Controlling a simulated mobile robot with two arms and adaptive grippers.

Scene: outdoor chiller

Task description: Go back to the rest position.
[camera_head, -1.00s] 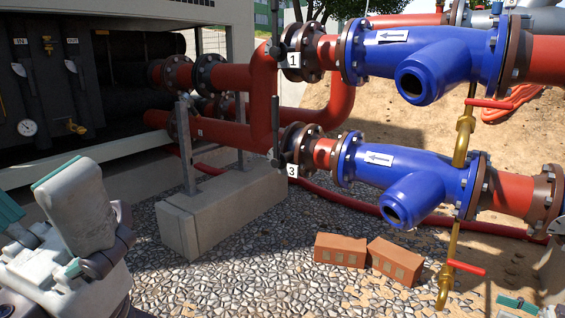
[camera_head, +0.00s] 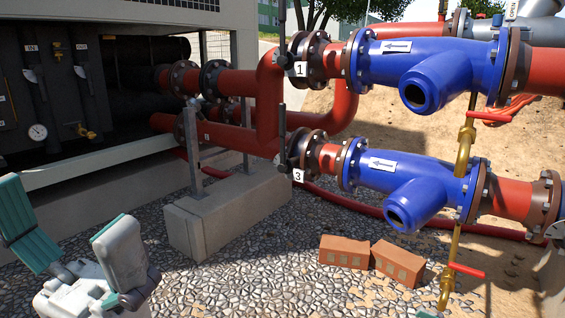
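My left gripper (camera_head: 64,204) is in the lower left, above the pebble ground and in front of the chiller. Its two teal-and-grey fingers stand wide apart with nothing between them. It touches nothing that I can see. Of my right gripper, only a small teal sliver (camera_head: 426,315) shows at the bottom edge, right of centre. The rest of it is out of the picture, so its fingers cannot be judged.
The chiller (camera_head: 95,165) fills the upper left. Red pipes with blue strainers (camera_head: 412,68) (camera_head: 405,180) run across the right. A concrete block (camera_head: 225,215) supports the pipes. Two bricks (camera_head: 345,251) (camera_head: 398,263) lie on the pebbles. A brass pipe with a red lever (camera_head: 466,269) stands right.

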